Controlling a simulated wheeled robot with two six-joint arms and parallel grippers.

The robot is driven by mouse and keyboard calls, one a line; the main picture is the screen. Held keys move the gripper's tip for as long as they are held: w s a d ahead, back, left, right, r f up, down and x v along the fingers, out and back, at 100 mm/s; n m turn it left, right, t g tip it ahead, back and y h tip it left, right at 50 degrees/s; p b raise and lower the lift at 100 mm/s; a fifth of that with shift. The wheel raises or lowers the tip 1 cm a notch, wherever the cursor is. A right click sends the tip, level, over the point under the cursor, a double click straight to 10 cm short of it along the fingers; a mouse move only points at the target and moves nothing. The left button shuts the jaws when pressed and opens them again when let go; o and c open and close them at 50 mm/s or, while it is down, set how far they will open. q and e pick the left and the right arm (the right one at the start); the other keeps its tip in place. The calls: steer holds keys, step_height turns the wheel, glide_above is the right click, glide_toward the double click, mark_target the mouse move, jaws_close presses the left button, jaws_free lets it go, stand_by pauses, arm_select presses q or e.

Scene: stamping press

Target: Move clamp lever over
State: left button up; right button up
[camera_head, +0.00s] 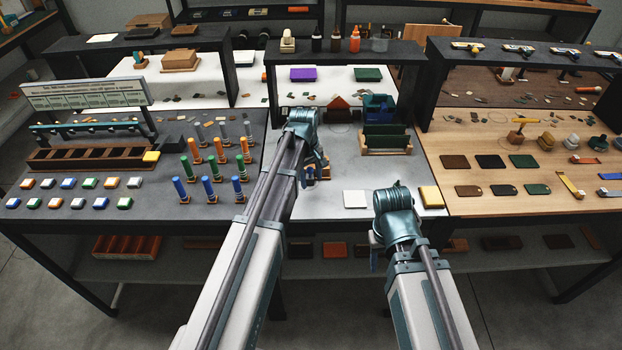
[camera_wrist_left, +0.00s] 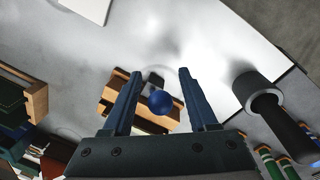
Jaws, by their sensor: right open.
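In the left wrist view a small wooden clamp fixture (camera_wrist_left: 113,103) sits on the grey mat, with a blue ball knob (camera_wrist_left: 160,102), apparently the clamp lever's end. My left gripper (camera_wrist_left: 160,74) is open, its two blue fingers on either side of the knob in the picture, with a gap to each. I cannot tell whether the fingers are down at the knob's height. In the head view my left gripper (camera_head: 318,165) is over the middle mat and mostly hides the fixture. My right gripper (camera_head: 375,245) is open and empty at the table's front edge.
A dark-handled cylinder tool (camera_wrist_left: 262,100) is right of my left fingers in the wrist view. A wooden rack with green plates (camera_head: 385,150) stands to the right. Several coloured cylinders stand left.

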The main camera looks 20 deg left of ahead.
arm_select(q)
jaws_close()
stand_by(1.3)
